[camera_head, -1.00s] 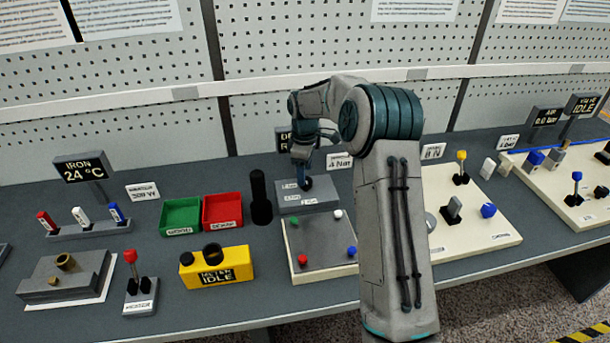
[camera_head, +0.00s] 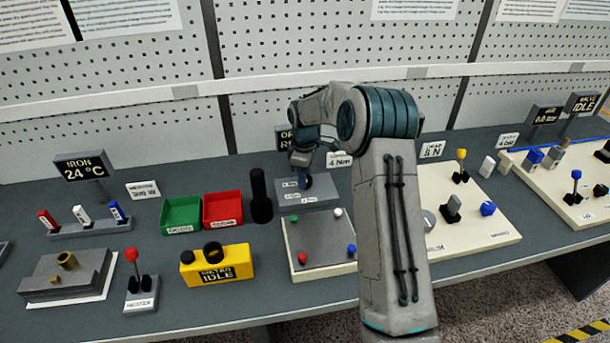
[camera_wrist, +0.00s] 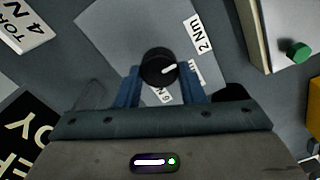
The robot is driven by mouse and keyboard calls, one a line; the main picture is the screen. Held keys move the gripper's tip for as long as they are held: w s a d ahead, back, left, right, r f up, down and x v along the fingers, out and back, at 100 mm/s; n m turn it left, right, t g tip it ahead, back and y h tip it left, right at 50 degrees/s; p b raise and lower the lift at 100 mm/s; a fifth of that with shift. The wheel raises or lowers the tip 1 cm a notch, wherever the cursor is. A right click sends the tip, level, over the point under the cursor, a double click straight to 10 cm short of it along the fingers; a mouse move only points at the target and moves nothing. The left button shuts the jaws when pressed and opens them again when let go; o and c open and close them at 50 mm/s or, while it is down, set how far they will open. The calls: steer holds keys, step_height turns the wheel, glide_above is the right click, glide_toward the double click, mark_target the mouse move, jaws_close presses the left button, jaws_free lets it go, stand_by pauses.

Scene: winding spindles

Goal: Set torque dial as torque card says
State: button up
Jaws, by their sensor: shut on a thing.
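The torque dial is a black round knob (camera_wrist: 158,68) with a white pointer mark, on a grey block (camera_head: 305,193). In the wrist view the mark points right, slightly upward, towards the side with the "2 Nm" label (camera_wrist: 201,33) and a partly covered label. Another label below the knob is partly hidden by my gripper. My gripper (camera_wrist: 159,78) has its blue fingers on both sides of the knob, shut on it. In the head view my gripper (camera_head: 305,176) reaches down to the block. The torque card (camera_head: 339,160) reads "4 Nm"; its corner shows in the wrist view (camera_wrist: 22,28).
A dark display (camera_head: 286,138) stands behind the block, partly covered by my arm. A black upright cylinder (camera_head: 260,196) and a red bin (camera_head: 223,210) stand to the left. A plate with coloured pegs (camera_head: 318,260) lies in front.

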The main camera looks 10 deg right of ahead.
steer(key=shift+m, duration=0.4)
steer(key=m+b, duration=0.1)
steer(key=m, duration=0.3)
steer(key=shift+w+m+b, duration=0.1)
steer(key=shift+m+b, duration=0.2)
steer(key=shift+b, duration=0.05)
steer(key=m+b, duration=0.1)
steer(key=m, duration=0.5)
steer(key=shift+d, duration=0.15)
steer(key=shift+m, duration=0.3)
steer(key=o, duration=1)
step_height(320, 180, up, 14)
steer(key=shift+f+b, duration=0.1)
steer(key=shift+b, duration=0.25)
